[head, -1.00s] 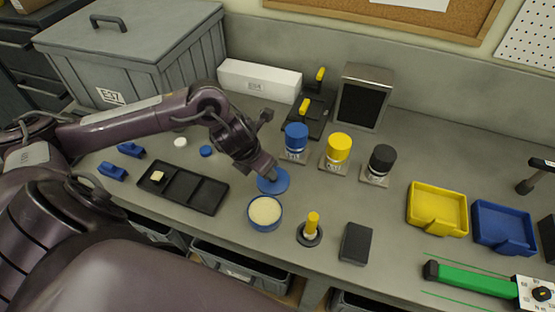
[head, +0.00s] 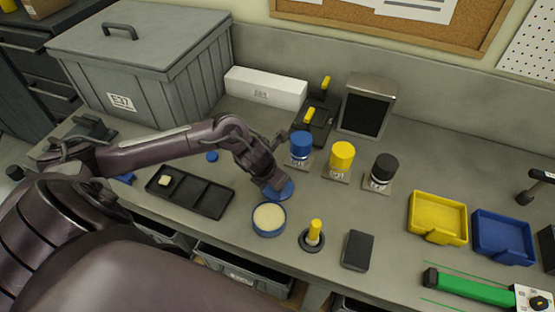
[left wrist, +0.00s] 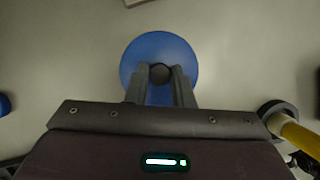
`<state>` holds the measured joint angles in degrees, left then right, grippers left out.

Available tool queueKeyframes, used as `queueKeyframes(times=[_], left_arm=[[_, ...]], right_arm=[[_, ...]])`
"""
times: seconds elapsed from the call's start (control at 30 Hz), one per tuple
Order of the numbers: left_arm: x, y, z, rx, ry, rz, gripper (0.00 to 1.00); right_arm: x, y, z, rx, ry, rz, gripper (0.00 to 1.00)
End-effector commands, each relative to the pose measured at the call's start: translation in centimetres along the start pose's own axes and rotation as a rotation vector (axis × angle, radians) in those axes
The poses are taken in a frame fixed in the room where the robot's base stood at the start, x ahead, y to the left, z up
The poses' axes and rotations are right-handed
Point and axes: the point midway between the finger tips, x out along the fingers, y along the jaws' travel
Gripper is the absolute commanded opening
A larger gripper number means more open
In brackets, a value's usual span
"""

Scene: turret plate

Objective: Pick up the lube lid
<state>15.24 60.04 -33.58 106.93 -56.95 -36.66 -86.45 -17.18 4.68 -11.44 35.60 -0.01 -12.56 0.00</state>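The lube lid (head: 287,190) is a flat blue disc lying on the grey bench, just behind a round blue tub (head: 269,219) with cream-coloured contents. In the left wrist view the lid (left wrist: 159,47) shows a small dark round knob (left wrist: 160,73) at its middle. My left gripper (head: 274,186) is down at the lid and hides part of it in the head view. My right gripper is not in view.
A black compartment tray (head: 190,191) lies left of the tub. Blue, yellow and black-capped bottles (head: 342,157) stand behind and to the right. A yellow-handled piece (head: 315,232) and a dark block (head: 357,250) are at the front right. Yellow and blue bins (head: 437,217) are farther right.

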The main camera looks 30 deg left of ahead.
Motion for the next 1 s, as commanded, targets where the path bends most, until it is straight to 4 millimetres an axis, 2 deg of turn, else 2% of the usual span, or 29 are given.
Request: queueKeyframes(times=[0.03,0.1,0.37,0.57,0.77,0.97,1.0], left_arm=[[0.0,0.0,0.0,0.000,0.000,0.000,0.09],[0.0,0.0,0.0,0.000,0.000,0.000,0.00],[-0.1,0.0,0.1,0.000,-0.001,0.000,0.00],[-1.2,0.0,0.7,0.001,-0.004,0.000,0.00],[-4.8,0.0,2.3,0.004,-0.010,0.001,0.00],[-10.7,0.0,4.8,0.003,-0.014,0.001,0.00],[-12.2,0.1,5.3,0.002,-0.011,0.004,0.00]], right_arm=[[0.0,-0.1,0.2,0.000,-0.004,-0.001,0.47],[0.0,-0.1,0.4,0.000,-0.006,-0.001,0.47],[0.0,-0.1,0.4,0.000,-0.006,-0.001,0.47],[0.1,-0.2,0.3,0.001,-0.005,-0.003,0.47],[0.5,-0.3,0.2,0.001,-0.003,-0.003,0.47],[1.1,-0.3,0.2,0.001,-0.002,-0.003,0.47],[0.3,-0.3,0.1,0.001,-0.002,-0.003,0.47]])
